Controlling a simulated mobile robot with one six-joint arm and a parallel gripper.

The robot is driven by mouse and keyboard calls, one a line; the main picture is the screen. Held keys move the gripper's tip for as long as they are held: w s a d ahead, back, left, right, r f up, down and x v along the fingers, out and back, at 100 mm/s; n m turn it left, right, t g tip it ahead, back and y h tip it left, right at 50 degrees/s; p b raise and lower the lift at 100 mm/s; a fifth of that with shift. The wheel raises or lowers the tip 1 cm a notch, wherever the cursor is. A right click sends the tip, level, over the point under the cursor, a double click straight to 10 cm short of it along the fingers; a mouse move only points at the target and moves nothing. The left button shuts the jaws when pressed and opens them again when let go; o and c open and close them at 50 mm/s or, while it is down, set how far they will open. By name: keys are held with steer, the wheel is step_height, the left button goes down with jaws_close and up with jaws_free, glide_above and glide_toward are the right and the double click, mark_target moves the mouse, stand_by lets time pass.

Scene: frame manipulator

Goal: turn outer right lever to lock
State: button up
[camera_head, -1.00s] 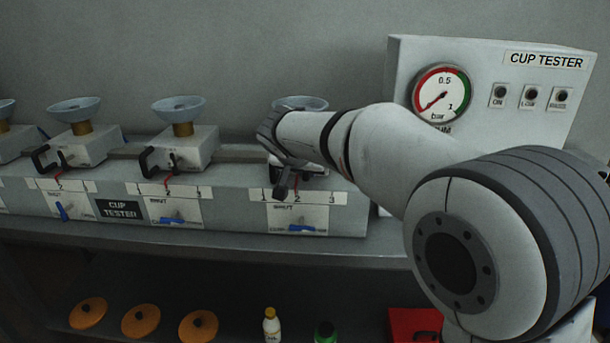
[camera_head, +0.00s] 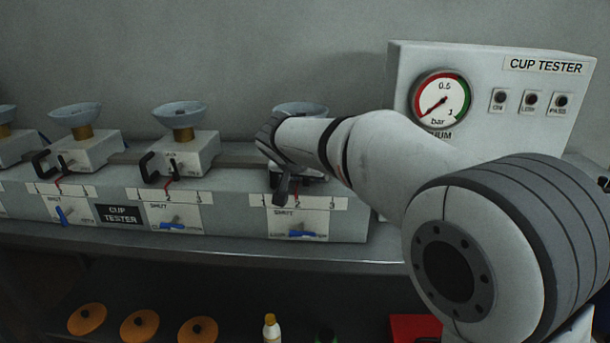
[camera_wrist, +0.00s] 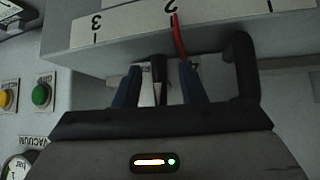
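The right test station has a scale strip (camera_head: 300,203) numbered 1 to 3. A short dark upright lever (camera_wrist: 158,72) shows in the wrist view, between my gripper's two bluish fingers. My gripper (camera_wrist: 160,85) looks open around it, with gaps on both sides. The red pointer (camera_wrist: 179,36) is by mark 2. A black C-shaped handle (camera_wrist: 244,65) stands just right of the fingers in the wrist view. In the head view my gripper (camera_head: 281,188) hides the station's front and lever. A blue lever (camera_head: 302,234) below the strip lies nearly level.
Similar stations with pale cups (camera_head: 179,113) stand to the left. The tester box (camera_head: 480,145) with its gauge (camera_head: 440,99) is behind my arm at right. Orange discs (camera_head: 140,325) and a white bottle (camera_head: 271,330) are on the lower shelf.

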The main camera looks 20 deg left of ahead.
steer(key=v, duration=0.7)
steer(key=shift+s+r, duration=0.25)
steer(key=shift+s, duration=0.05)
steer(key=s+d+g+h+p, duration=0.1)
steer(key=s+d+g+p, duration=0.15)
steer(key=d, duration=0.85)
steer(key=s+d+g+p, duration=0.1)
steer(key=s+d+p, duration=0.15)
steer(key=d, duration=0.75)
steer(key=s+d+f+g+p, duration=0.1)
steer(key=s+d+f+p, duration=0.2)
steer(key=s+d, duration=0.4)
steer(key=s+d+f+g+p, duration=0.2)
steer(key=s+d+f+p, duration=0.1)
steer(key=s+d, duration=0.5)
steer(key=s, duration=0.2)
steer(key=shift+s+f+m+y, duration=0.15)
steer(key=shift+s+m+y, duration=0.15)
steer(key=shift+y, duration=0.1)
steer(key=shift+a, duration=0.1)
